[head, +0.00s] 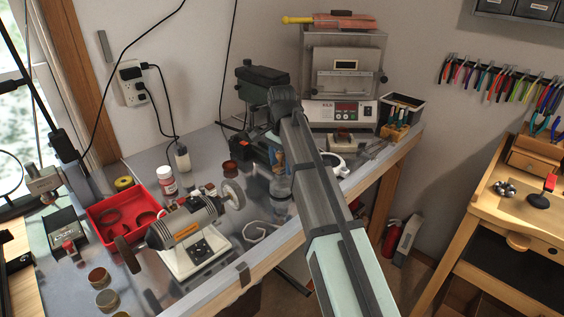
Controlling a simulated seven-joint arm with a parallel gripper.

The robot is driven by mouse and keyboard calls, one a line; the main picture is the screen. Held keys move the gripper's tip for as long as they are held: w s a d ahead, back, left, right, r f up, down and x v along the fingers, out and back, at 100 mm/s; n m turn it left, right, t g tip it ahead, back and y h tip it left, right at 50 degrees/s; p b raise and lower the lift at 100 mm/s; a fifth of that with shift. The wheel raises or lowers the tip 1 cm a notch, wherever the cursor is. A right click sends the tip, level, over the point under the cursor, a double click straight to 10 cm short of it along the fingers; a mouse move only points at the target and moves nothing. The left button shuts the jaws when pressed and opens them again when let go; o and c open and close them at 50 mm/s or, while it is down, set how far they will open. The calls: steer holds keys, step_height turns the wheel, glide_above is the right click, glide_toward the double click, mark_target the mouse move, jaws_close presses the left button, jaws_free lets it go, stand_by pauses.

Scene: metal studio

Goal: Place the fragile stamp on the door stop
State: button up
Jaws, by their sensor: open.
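I cannot clearly pick out the fragile stamp or the door stop. A small black round-based piece with a red upper part (542,198) stands on the wooden bench at the right. A small red-and-grey piece (68,249) stands at the left of the metal-topped bench. Which of these, if either, is a task object I cannot tell. My arm reaches up from the bottom middle over the metal-topped bench. My gripper (262,143) is at its far end, open, among dark equipment. Its fingertips are largely hidden by the arm, and I see nothing held.
A grey polishing motor (186,232), a red tray (122,217) and a white bottle (167,180) crowd the metal-topped bench (225,270). A kiln-like box (342,80) stands at the back. The wooden bench (505,215) has clear top space; a floor gap separates the benches.

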steer(key=shift+r, duration=0.15)
step_height(320, 180, up, 8)
steer(key=shift+f, duration=0.2)
stand_by(0.6)
